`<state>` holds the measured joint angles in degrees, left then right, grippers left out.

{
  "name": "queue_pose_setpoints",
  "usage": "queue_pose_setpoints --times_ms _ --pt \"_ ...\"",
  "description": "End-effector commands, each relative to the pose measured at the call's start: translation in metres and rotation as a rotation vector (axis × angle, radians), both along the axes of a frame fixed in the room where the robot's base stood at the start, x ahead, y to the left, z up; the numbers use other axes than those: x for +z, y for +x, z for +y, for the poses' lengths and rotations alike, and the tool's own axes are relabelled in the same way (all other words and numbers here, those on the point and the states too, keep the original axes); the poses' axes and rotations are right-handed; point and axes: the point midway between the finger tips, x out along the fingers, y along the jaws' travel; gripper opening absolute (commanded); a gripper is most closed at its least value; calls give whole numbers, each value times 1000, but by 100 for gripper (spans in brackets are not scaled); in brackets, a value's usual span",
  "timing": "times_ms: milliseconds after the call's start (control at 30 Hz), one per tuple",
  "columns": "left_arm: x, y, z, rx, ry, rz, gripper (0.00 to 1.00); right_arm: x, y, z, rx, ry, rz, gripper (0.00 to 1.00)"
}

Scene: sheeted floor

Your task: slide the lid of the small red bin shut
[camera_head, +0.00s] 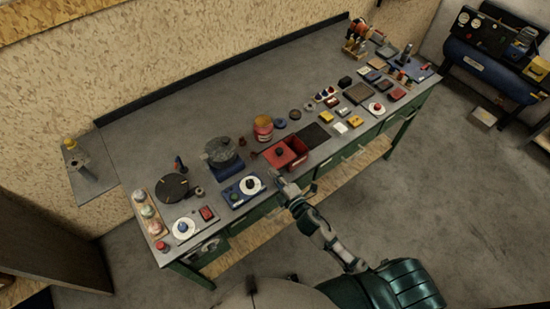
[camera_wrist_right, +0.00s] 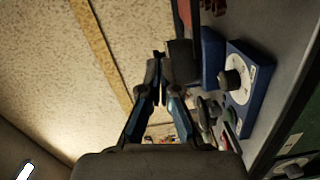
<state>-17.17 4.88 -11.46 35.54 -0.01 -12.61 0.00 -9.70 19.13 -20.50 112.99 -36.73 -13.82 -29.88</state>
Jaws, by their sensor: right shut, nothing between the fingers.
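The small red bin (camera_head: 299,147) stands near the front edge of the bench in the head view. Its flat red lid (camera_head: 271,155) has a dark knob and sits shifted to the left, so the bin's interior shows at the right. My right gripper (camera_head: 273,174) is shut and empty, just in front of and below the lid in the picture, apart from the knob. In the right wrist view its fingertips (camera_wrist_right: 160,57) are together. A red part at that view's top edge is too cropped to identify. My left gripper is not in view.
A blue box with a white dial (camera_head: 250,185) lies left of my right gripper, and it also shows in the wrist view (camera_wrist_right: 247,79). A dark pot on a blue base (camera_head: 222,152) and a red jar (camera_head: 263,128) stand behind. The back of the bench (camera_head: 200,105) is clear.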

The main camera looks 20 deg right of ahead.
Motion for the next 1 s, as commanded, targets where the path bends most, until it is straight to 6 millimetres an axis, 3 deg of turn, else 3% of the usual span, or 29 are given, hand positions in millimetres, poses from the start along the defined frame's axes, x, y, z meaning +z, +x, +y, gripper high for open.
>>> queue_pose_setpoints --times_ms 233,500,1000 --pt "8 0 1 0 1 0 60 -1 51 10 -2 1 1 0" --pt "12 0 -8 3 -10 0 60 -8 63 -18 -1 1 1 0" --pt "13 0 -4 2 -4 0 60 -9 67 -29 -2 -1 2 0"
